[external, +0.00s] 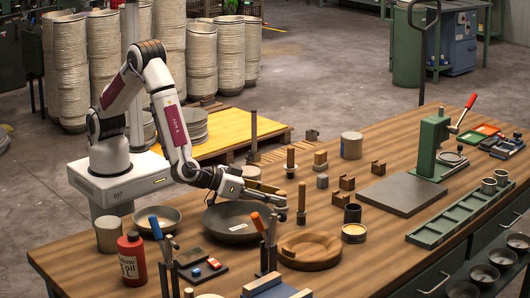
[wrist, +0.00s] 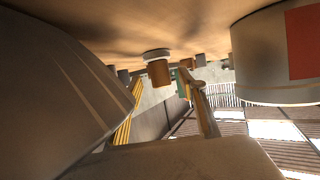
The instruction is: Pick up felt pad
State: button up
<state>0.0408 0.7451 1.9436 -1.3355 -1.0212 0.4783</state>
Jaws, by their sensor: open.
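My gripper (external: 276,195) is open and reaches out low over the table, above and to the right of the wide dark bowl (external: 232,232). I see nothing held in it. I cannot pick out the felt pad with certainty. A small pale patch (external: 218,227) shows inside the dark bowl, and a shallow round tin (external: 354,233) with a cream top stands to the right; I cannot tell whether either is the pad. The wrist view is tilted, with the wooden table (wrist: 190,22) along its top and a large dark shape at left that I cannot identify.
A round wooden form (external: 310,250) lies right of the dark bowl. A red oil bottle (external: 131,258) and a smaller bowl (external: 157,220) are at left. A green press (external: 432,145) stands far right.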

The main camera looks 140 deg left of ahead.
jog(key=shift+x, duration=1.55)
grip_shut()
